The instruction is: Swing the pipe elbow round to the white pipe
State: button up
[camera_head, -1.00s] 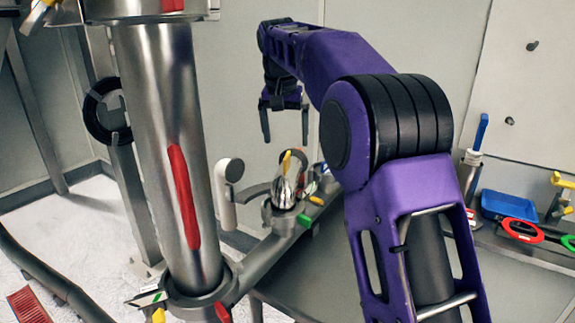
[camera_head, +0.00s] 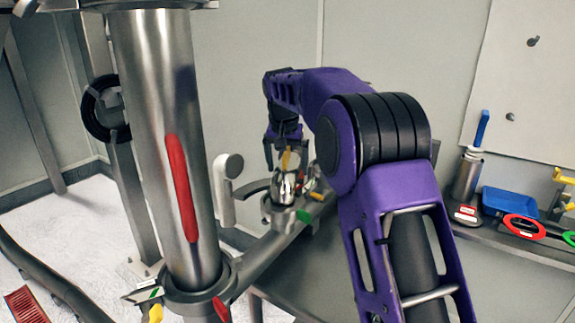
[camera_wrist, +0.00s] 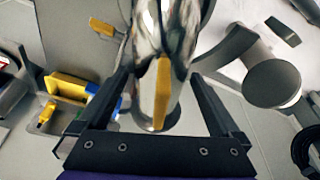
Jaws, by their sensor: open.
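The pipe elbow (camera_head: 285,187) is a shiny metal bend with a yellow tab (camera_head: 287,160), standing on a grey fitting at the end of the horizontal beam. My gripper (camera_head: 286,157) is open and points down over it. In the wrist view the elbow (camera_wrist: 150,25) lies between the two spread fingers of my gripper (camera_wrist: 160,78), with a gap visible at least on the right side. The white pipe (camera_head: 222,195) hangs upright to the left of the elbow and apart from it. Its round end (camera_wrist: 273,82) shows at the right in the wrist view.
A large steel column (camera_head: 165,130) with a red strip stands left of the white pipe. A grey bench (camera_head: 375,265) lies below and to the right. A blue tray (camera_head: 509,203) and red and green rings sit on the right-hand shelf.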

grip_shut()
dwell(0.3)
jog(key=shift+a+r, duration=0.1)
jog(key=shift+a+n+p, duration=0.1)
jog(key=shift+n+p, duration=0.25)
jog(key=shift+n, duration=0.05)
jog(key=shift+w+a+n, duration=0.1)
jog(key=shift+a+n, duration=0.25)
jog(key=shift+n, duration=0.25)
jog(key=shift+a+n+y+p, duration=0.25)
jog(key=shift+n+y+p, duration=0.15)
jog(key=shift+n+p, duration=0.15)
jog(key=shift+a+n, duration=0.2)
jog(key=shift+n, duration=0.15)
